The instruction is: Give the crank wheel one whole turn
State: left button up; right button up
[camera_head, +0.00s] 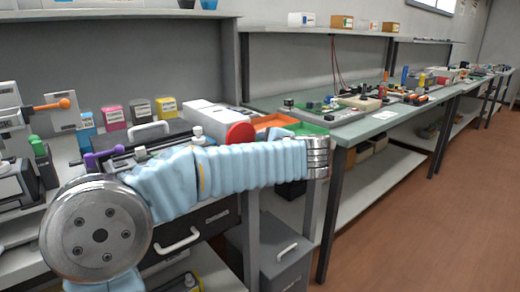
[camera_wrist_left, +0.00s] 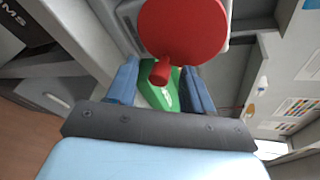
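The red crank wheel (camera_head: 240,133) stands at the right end of a white machine (camera_head: 205,116), partly hidden behind my left arm in the head view. The left wrist view shows the wheel's disc (camera_wrist_left: 185,22) close up, with its red handle (camera_wrist_left: 161,71) sticking out. My left gripper (camera_wrist_left: 160,76) is open, its blue fingers on either side of the handle near their tips. Gaps show between handle and fingers, and I see no grip on it. The head view does not show this gripper clearly. My right gripper is not in view.
Cyan (camera_head: 87,122), magenta (camera_head: 113,117), black (camera_head: 140,110) and yellow (camera_head: 166,108) boxes stand at the back of the bench. An orange tray (camera_head: 274,121) and a green tray (camera_head: 304,129) lie right of the wheel. A long cluttered table (camera_head: 365,127) extends right. The floor at right is clear.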

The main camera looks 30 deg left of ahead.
pick_arm(q)
jog(key=v, duration=1.4)
jog(key=shift+b, duration=0.45)
